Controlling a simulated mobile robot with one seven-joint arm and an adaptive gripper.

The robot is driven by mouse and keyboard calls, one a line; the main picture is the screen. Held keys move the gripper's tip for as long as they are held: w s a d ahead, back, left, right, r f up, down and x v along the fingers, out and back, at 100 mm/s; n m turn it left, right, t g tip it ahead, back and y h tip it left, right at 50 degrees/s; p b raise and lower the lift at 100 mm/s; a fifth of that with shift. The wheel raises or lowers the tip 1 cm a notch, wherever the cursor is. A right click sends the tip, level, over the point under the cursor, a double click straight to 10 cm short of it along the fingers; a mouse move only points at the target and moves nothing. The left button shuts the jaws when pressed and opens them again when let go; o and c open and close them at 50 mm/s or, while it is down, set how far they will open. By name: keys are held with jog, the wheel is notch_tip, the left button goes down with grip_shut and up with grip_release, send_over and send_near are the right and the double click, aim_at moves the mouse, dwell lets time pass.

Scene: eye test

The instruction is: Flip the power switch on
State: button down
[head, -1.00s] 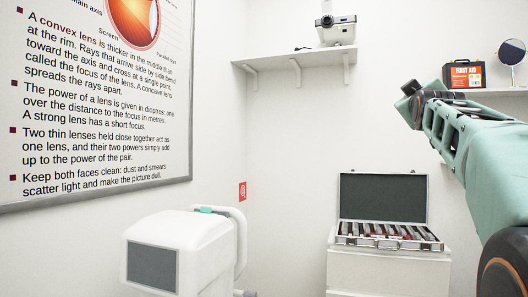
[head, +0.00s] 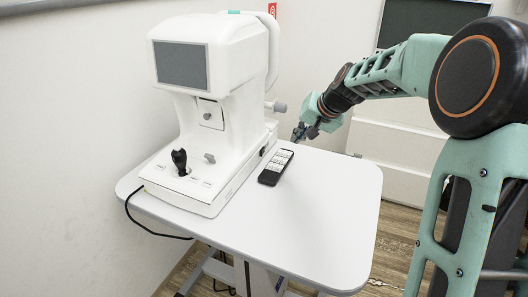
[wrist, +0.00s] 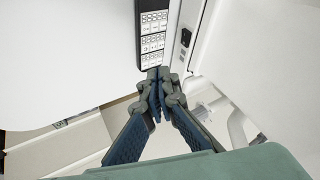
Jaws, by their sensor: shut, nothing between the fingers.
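The white eye-test machine (head: 207,85) stands on the table, with a dark screen and a black joystick. A small black switch or socket fitting (wrist: 186,38) is set in the side of its base in the wrist view; it also shows in the head view (head: 262,151). I cannot tell the switch's position. My gripper (head: 303,132) is shut and empty, low by the table's far edge, to the right of the machine. In the wrist view its closed fingertips (wrist: 159,77) are below the fitting in the picture and apart from it.
A black handheld device with white keys (head: 275,167) lies on the white table (head: 320,215) beside the machine's base, close to my fingertips in the wrist view. The table's right part is clear. A white cabinet (head: 400,150) with an open case stands behind. A black cable (head: 150,230) hangs at left.

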aim_at(263, 151)
jog(key=shift+s+a+f, duration=0.5)
jog(key=shift+a+f, duration=0.1)
jog(key=shift+f, duration=0.05)
jog(key=b+x, duration=0.1)
jog(key=x, duration=0.8)
jog(key=shift+s+a+f+b, duration=0.1)
jog(key=shift+a+f+b, duration=0.1)
jog(key=shift+b, duration=0.15)
jog(key=a, duration=0.1)
jog(key=w+a, duration=0.1)
jog(key=a, duration=0.1)
jog(key=shift+f, duration=0.25)
jog(key=shift+w+a, duration=0.25)
jog(key=shift+a, duration=0.3)
